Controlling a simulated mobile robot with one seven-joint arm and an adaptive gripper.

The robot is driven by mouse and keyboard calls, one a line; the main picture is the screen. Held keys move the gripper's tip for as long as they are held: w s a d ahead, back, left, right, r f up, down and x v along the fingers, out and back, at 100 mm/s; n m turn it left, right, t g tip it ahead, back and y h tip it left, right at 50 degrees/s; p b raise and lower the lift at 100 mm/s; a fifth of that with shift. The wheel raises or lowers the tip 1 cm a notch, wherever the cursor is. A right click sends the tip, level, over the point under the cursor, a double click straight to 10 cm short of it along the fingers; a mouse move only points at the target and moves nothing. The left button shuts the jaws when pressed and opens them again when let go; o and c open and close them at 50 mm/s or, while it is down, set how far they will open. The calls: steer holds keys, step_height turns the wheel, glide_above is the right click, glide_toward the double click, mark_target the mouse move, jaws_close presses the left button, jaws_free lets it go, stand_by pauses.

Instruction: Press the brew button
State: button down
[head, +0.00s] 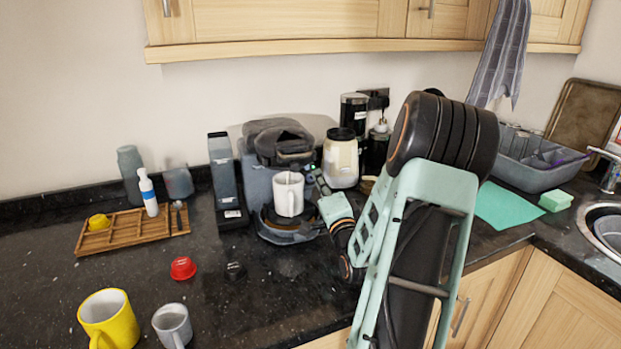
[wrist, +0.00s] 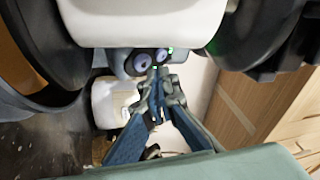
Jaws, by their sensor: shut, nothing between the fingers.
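The coffee machine (head: 262,182) stands on the dark counter, with a white mug (head: 289,193) upright in its front bay. My gripper (head: 318,177) is at the machine's right side, close to a small green light. In the wrist view my gripper (wrist: 160,80) is shut and empty, with its fingertips together. I cannot tell which is the brew button, or whether the tips touch the panel.
A tall dark box (head: 226,180) is left of the machine. A red pod (head: 183,268), a yellow mug (head: 108,318) and a grey mug (head: 172,326) are at front left. A grey dish rack (head: 538,172) stands at right.

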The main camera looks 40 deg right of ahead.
steer(key=s, duration=0.1)
steer(key=s+r+p, duration=0.1)
steer(key=s, duration=0.1)
steer(key=s+r, duration=0.1)
steer(key=shift+s+r+p, duration=0.15)
steer(key=shift+r+p, duration=0.1)
steer(key=shift+p, duration=0.1)
stand_by(0.6)
